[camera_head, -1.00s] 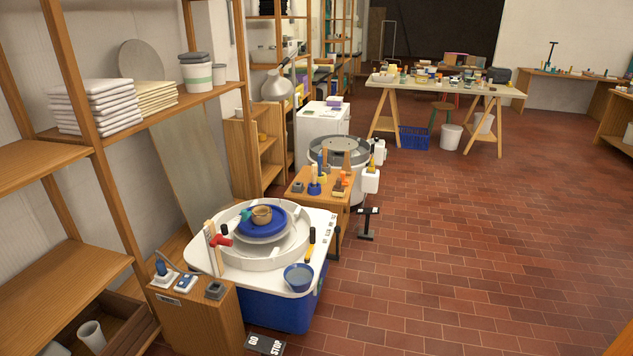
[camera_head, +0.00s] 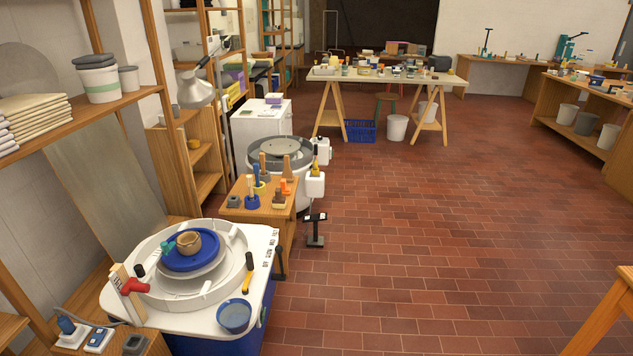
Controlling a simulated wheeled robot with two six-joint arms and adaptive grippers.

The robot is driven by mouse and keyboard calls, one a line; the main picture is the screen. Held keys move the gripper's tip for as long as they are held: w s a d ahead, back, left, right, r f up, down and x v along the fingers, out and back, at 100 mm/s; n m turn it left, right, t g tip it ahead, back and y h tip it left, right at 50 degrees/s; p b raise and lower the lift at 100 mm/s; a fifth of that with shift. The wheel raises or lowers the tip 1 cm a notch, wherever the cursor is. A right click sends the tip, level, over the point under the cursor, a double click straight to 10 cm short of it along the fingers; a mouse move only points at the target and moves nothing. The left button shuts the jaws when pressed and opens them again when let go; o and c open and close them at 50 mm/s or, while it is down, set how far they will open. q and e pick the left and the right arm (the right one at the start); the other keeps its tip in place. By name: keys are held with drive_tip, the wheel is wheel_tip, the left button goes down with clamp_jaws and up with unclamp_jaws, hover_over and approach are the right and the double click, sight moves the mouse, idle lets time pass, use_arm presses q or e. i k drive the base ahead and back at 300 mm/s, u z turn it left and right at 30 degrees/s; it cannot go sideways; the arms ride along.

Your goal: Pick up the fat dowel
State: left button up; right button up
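No thing stands out clearly as the fat dowel. Several small upright pieces stand on a low wooden stand (camera_head: 266,217) left of the middle. Among them are a brown wooden peg (camera_head: 287,168), a blue piece (camera_head: 256,171) and a pale stick in a blue base (camera_head: 252,202). They are too small to tell which, if any, is the fat dowel. Neither of my grippers is in view.
A white potter's wheel table (camera_head: 190,318) with a blue wheel head and blue bowl (camera_head: 234,315) is at the lower left. A second wheel (camera_head: 280,147) stands behind the stand. A black pedal stand (camera_head: 315,230) is beside it. The brick floor (camera_head: 430,230) is open.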

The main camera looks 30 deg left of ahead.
sight(249, 181)
drive_tip(key=z, duration=0.25)
drive_tip(key=i, duration=1.2)
drive_tip(key=u, duration=0.4)
